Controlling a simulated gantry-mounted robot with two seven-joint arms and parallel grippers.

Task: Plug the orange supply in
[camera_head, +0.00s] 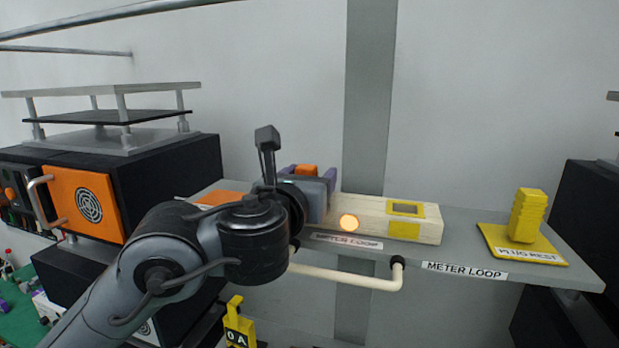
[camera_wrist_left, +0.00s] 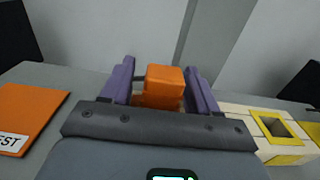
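The orange plug (camera_wrist_left: 162,85) stands upright between the two purple fingers of my left gripper (camera_wrist_left: 160,92) in the left wrist view. Narrow gaps show at its sides, so the gripper looks open around it. Its top also shows in the head view (camera_head: 306,169), where my left wrist hides its lower part; I cannot tell whether it sits in a socket. The pale meter loop box (camera_head: 378,208) has a yellow-framed opening at its right. Its left end is hidden behind my wrist. The orange rest pad (camera_wrist_left: 28,112) is bare where it shows. My right gripper is not in view.
A yellow plug (camera_head: 528,215) stands on a yellow rest pad (camera_head: 497,240) at the shelf's right. A cream handle bar (camera_head: 350,279) runs below the shelf edge. A black cabinet with an orange door (camera_head: 85,205) stands left.

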